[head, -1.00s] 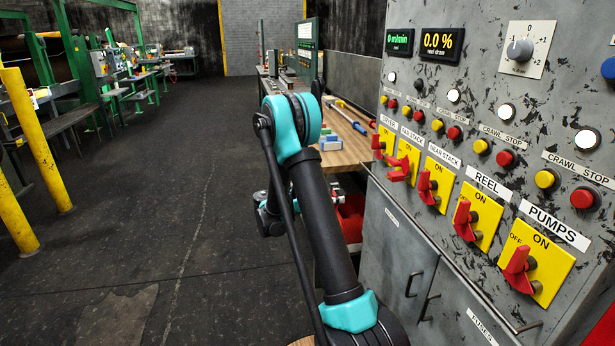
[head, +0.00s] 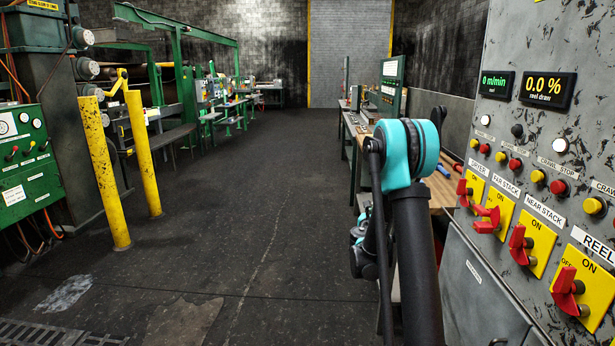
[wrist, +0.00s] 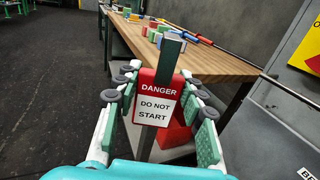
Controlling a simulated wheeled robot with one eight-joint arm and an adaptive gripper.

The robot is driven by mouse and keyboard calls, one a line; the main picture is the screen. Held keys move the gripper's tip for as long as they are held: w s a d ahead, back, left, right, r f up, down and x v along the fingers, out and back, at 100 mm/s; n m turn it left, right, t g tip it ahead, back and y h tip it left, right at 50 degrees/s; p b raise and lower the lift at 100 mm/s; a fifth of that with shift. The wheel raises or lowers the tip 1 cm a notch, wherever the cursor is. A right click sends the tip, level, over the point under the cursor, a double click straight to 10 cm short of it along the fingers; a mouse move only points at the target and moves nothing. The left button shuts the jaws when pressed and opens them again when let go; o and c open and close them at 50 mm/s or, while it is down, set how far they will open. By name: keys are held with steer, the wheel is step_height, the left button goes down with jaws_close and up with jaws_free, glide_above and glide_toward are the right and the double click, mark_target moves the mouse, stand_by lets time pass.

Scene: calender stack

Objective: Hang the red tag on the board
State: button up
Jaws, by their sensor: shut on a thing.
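The red tag (wrist: 157,98), with a white field reading "DANGER DO NOT START", is upright between the pads of my gripper (wrist: 158,82) in the wrist view. The gripper is shut on it. A dark green strip (wrist: 171,54) rises behind the tag; I cannot tell whether it belongs to it. In the head view my arm hides the tag and the gripper. A green upright board (head: 391,82) stands at the far bench; I cannot tell whether it is the task's board.
A grey control cabinet (head: 476,290) with red switches is close on the right. A wooden-topped bench (wrist: 215,62) with coloured blocks is ahead. Yellow posts (head: 105,175) and a green machine are at left. The dark floor (head: 240,230) between is clear.

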steer(key=a+r+n+t+y, duration=0.1)
steer(key=a+n+t+y, duration=0.1)
steer(key=a+n+y, duration=0.3)
steer(key=a+y, duration=0.3)
steer(key=shift+a, duration=0.4)
steer(key=shift+a, duration=0.1)
